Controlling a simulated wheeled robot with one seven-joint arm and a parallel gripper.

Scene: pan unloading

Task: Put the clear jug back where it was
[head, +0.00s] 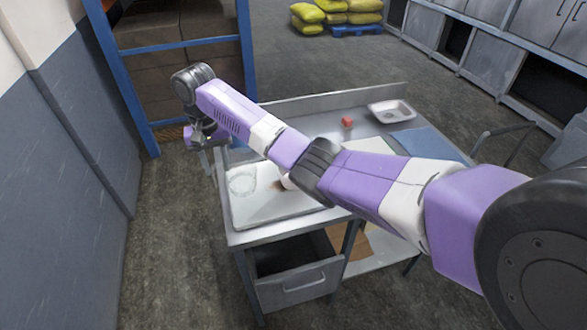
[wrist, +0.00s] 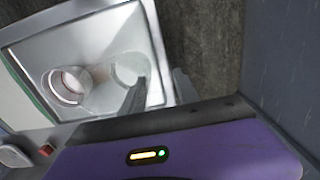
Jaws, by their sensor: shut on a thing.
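The clear jug (head: 242,182) shows as a round see-through shape above the left part of a pale tray (head: 275,207) on the metal table. It also shows in the wrist view (wrist: 128,68), at the tray's side near my fingertips. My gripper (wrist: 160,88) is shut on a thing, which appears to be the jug. One finger overlaps the jug and the other is beside it. The exact contact is hard to see, and I cannot tell whether the jug touches the tray. In the head view my gripper (head: 210,145) is small and dark beyond the table's left edge.
A round pale cup or bowl (wrist: 70,85) stands in the tray near the jug. A red item (head: 347,122) and a white dish (head: 392,110) are at the back of the table. A blue rack (head: 180,45) stands behind left. An open drawer (head: 290,275) juts out in front.

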